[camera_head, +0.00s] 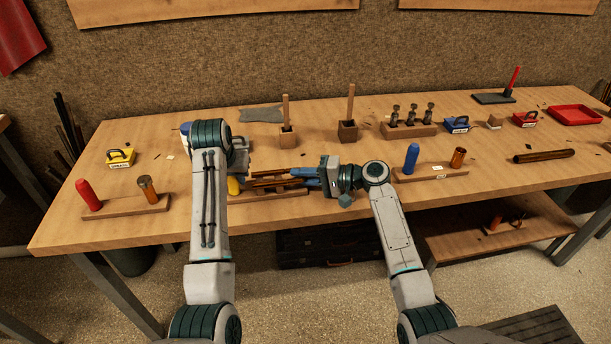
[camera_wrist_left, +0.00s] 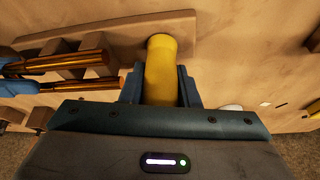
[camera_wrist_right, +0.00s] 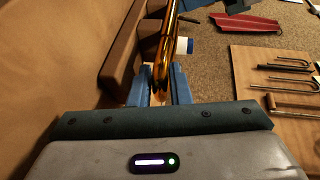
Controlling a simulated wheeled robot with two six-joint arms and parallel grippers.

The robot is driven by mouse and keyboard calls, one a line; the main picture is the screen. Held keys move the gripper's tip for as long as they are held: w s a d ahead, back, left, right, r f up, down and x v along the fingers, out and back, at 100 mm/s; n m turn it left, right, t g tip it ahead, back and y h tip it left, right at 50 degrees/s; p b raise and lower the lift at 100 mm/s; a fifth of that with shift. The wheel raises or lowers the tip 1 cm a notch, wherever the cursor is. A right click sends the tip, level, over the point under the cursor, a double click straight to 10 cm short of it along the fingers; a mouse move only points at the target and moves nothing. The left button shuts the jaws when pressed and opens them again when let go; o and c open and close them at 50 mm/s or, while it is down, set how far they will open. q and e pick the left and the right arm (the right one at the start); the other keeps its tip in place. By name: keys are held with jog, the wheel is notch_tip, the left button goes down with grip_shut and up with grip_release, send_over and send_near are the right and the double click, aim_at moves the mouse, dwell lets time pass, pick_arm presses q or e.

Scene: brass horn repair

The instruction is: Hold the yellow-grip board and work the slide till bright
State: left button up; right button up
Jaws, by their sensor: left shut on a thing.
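The yellow grip (camera_head: 234,186) stands at the left end of a low wooden board (camera_head: 285,194). My left gripper (camera_wrist_left: 160,88) is shut on the yellow grip, which shows between its blue fingers in the left wrist view. Brass slide tubes (camera_head: 272,182) lie along this board to the right of the grip; they also show in the left wrist view (camera_wrist_left: 70,58). My right gripper (camera_head: 308,172) is at the right end of the slide, pointing left. In the right wrist view a brass tube (camera_wrist_right: 165,55) passes between its fingers, which look apart. The left arm partly hides the grip.
A red-grip board (camera_head: 120,210) stands at left and a blue-grip board (camera_head: 435,174) at right. A yellow handled block (camera_head: 120,157) is at far left. Behind are wooden stands (camera_head: 348,130), a blue block (camera_head: 456,125) and a red tray (camera_head: 574,115). The front right table is mostly clear.

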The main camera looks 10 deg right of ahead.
jog(key=shift+o, duration=1.4)
jog(key=shift+d, duration=0.1)
jog(key=shift+d, duration=0.25)
jog(key=d, duration=0.5)
jog(key=shift+s+d, duration=0.25)
jog(key=shift+s, duration=0.05)
jog(key=v, duration=1)
jog(key=shift+s+d+r, duration=0.15)
jog(key=shift+d+r, duration=0.05)
jog(key=shift+v, duration=0.8)
